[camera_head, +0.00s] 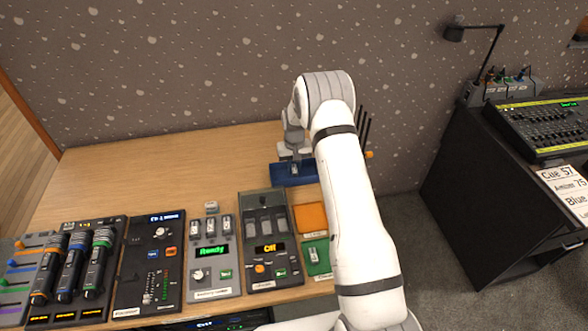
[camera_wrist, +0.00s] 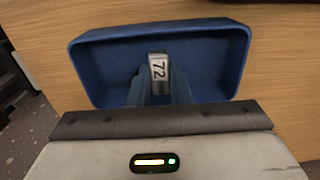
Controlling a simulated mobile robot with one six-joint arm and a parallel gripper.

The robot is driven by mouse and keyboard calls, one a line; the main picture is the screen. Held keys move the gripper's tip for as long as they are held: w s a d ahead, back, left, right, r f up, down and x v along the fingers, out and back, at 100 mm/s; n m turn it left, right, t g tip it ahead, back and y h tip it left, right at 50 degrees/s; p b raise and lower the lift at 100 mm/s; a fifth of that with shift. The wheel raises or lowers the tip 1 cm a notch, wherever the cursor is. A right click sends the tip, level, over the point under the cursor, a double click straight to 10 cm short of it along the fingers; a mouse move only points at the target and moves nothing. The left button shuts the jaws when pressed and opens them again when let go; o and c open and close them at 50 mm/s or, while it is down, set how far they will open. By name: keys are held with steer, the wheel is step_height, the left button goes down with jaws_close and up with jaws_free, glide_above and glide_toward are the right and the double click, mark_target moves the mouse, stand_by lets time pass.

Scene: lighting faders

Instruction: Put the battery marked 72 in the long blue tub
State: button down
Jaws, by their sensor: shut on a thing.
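The long blue tub (camera_head: 283,181) stands on the wooden table at its back right, beside my arm. In the wrist view the tub (camera_wrist: 90,75) lies right under my gripper. The battery marked 72 (camera_wrist: 159,68) is a small pale block with a dark lower part. My gripper (camera_wrist: 160,88) is shut on it, and its blue fingers hold it over or inside the tub. I cannot tell whether the battery touches the tub's floor. In the head view my gripper (camera_head: 294,163) is at the tub, partly hidden by my arm.
A charger with a green "Ready" display (camera_head: 212,252) and a device reading "Off" (camera_head: 270,248) stand in front of the tub. An orange pad (camera_head: 311,217) and a green pad (camera_head: 316,257) lie to their right. The table's back left (camera_head: 150,165) is clear.

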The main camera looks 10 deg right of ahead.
step_height(320, 180, down, 2)
steer(key=shift+f, duration=0.25)
steer(key=c, duration=1.3)
jaws_free()
steer(key=shift+r, duration=0.1)
steer(key=shift+c, duration=0.2)
